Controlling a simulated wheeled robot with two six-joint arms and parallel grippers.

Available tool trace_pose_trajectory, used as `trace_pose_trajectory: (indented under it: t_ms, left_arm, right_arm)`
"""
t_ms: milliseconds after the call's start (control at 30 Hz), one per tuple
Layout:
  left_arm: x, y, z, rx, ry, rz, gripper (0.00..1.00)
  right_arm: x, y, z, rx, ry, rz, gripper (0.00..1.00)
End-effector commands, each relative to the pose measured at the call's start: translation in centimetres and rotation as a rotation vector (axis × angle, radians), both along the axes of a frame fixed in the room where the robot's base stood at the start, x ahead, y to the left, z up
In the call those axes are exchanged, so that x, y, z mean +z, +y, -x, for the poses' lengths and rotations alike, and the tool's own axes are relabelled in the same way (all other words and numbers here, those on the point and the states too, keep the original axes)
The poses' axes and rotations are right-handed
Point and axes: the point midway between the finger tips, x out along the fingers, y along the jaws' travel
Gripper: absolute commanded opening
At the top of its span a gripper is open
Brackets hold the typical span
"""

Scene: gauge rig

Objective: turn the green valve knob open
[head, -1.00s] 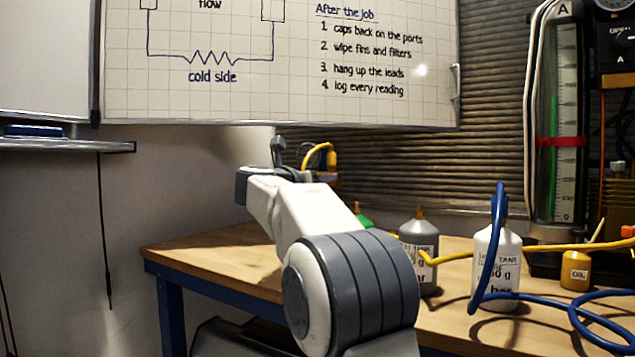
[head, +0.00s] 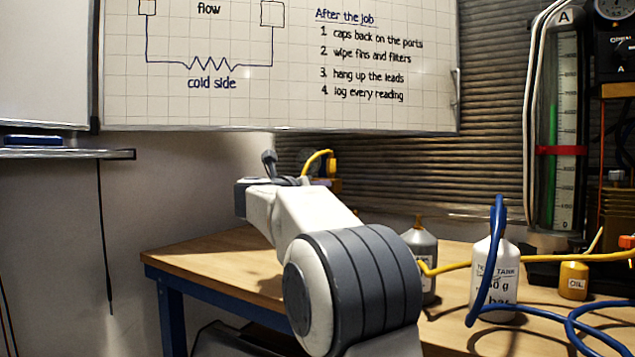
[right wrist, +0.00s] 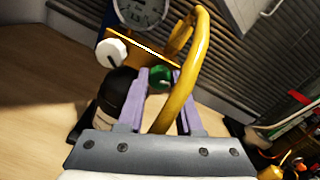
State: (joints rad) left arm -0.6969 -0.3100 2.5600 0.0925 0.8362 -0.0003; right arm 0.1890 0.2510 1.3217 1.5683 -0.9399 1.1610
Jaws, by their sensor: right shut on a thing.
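The green valve knob (right wrist: 160,77) is in the right wrist view, between the two purple fingertips of my right gripper (right wrist: 158,83). The gripper is shut on it, and the fingers partly cover the knob. The knob's exact turn angle cannot be read. In the head view my right arm reaches over the bench, and the knob and fingertips are hidden there. My left gripper is in neither view.
A yellow hose (right wrist: 196,60) arches close over the right finger. A white knob (right wrist: 112,52) and a round gauge (right wrist: 142,10) are close by. On the wooden bench (head: 215,255) stand a grey bottle (head: 420,250), a white tank bottle (head: 495,270) and a blue hose (head: 535,313).

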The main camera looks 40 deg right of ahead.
Motion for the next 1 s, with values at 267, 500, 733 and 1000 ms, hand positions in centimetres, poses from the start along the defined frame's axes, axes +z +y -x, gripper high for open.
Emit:
trace_pose_trajectory:
  t_ms: [267, 500, 733, 1000]
  left_arm:
    - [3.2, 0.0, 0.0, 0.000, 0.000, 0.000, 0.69]
    - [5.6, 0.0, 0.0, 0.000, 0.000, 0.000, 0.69]
    - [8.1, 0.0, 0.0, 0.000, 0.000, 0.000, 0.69]
    - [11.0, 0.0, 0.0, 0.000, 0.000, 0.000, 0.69]
  right_arm:
    - [0.4, 0.0, 0.0, -0.002, 0.242, 0.110, 0.00]
    - [0.3, 0.0, 0.0, -0.001, 0.450, 0.207, 0.00]
    - [0.3, 0.1, 0.0, -0.001, 0.648, 0.301, 0.00]
    - [0.3, 0.1, 0.0, 0.001, 0.873, 0.408, 0.00]
